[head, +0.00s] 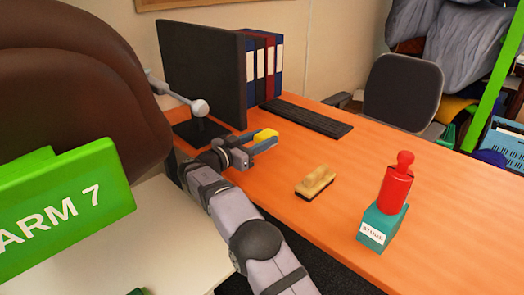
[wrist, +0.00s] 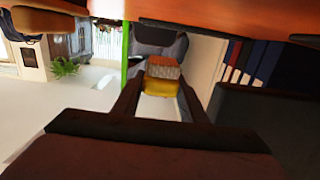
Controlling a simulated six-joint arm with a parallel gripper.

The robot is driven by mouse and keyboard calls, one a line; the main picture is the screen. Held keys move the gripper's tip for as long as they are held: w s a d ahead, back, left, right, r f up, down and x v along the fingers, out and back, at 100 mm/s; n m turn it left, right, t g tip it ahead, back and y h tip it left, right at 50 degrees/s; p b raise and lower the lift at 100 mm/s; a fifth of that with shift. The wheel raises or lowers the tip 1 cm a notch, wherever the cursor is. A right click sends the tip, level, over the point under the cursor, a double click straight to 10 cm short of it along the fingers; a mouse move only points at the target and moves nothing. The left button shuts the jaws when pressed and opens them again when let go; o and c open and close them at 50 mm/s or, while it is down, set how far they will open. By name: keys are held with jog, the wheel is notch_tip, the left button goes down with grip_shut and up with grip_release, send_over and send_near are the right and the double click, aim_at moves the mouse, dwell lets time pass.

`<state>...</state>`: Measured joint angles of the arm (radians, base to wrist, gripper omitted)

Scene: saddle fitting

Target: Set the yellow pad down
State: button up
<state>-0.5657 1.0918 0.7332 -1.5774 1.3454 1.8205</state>
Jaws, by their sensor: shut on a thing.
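My gripper (head: 260,145) is shut on the yellow pad (head: 265,134) and holds it above the orange desk, in front of the dark monitor. In the wrist view the yellow pad (wrist: 160,87) sits between the two dark fingers. A reddish and grey block (wrist: 163,69) shows right against its far side; I cannot tell whether it is part of the pad. The pad's underside is hidden in the head view.
A tan brush (head: 316,182) lies on the desk (head: 440,215). A red stamp-like piece (head: 396,188) stands on a teal block (head: 382,226). A keyboard (head: 307,117), monitor (head: 205,70) and binders (head: 263,67) stand behind.

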jog(key=shift+r, duration=1.05)
